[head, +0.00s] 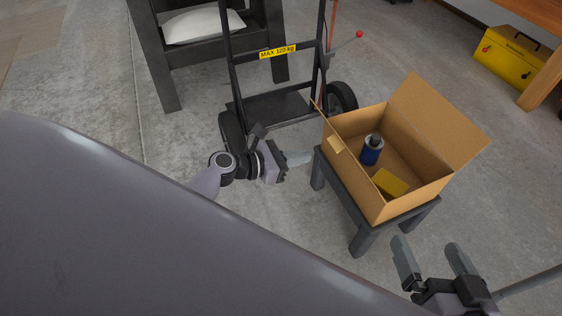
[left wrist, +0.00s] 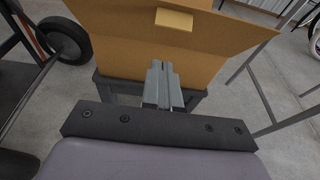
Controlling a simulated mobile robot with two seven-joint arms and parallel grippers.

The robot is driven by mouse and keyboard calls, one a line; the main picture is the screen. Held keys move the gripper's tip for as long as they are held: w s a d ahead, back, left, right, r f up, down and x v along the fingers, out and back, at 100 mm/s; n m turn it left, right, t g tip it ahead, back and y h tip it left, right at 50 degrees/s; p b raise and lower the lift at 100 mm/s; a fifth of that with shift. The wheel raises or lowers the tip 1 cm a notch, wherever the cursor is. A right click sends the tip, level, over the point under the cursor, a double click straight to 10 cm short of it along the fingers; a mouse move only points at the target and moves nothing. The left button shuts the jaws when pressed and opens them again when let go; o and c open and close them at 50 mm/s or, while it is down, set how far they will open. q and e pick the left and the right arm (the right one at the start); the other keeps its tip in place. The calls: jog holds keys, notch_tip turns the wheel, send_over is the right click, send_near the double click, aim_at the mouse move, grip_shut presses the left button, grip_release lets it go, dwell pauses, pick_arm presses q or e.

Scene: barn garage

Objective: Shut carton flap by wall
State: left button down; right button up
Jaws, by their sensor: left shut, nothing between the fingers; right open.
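An open brown carton (head: 400,200) stands on a small dark stool (head: 363,232). A large flap (head: 440,118) on its right side stands up and leans outward. A thin cardboard edge shows at its left back corner. Inside are a blue bottle (head: 371,155) and a yellow item (head: 389,184). My left gripper (head: 304,158) is shut and empty, just left of the carton. In the left wrist view its fingertips (left wrist: 162,68) point at the carton's cardboard side (left wrist: 120,45); contact cannot be told. My right gripper (head: 433,257) is open and empty, in front of the stool.
A black hand truck (head: 277,108) stands behind my left gripper, its wheel (head: 342,96) close to the carton. A dark frame with a white sack (head: 203,25) is at back left. A yellow toolbox (head: 510,60) sits at back right. The floor right of the carton is clear.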

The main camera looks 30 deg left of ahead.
pick_arm(q)
jog(key=w+d, duration=0.1)
jog(key=w+d+r, duration=0.1)
jog(key=w, duration=0.1)
jog(key=shift+w+d+r, duration=0.35)
jog(key=shift+d+r, duration=0.05)
pick_arm(e)
jog(key=shift+d+f, duration=0.15)
jog(key=shift+d, duration=0.15)
pick_arm(q)
jog(key=p, duration=0.3)
jog(key=shift+w+r+y, duration=0.25)
jog(key=shift+r+y, duration=0.05)
jog(key=shift+r, duration=0.05)
pick_arm(e)
jog(key=shift+a+r+h, duration=0.3)
jog(key=shift+r+h, duration=0.05)
jog(key=shift+h, duration=0.25)
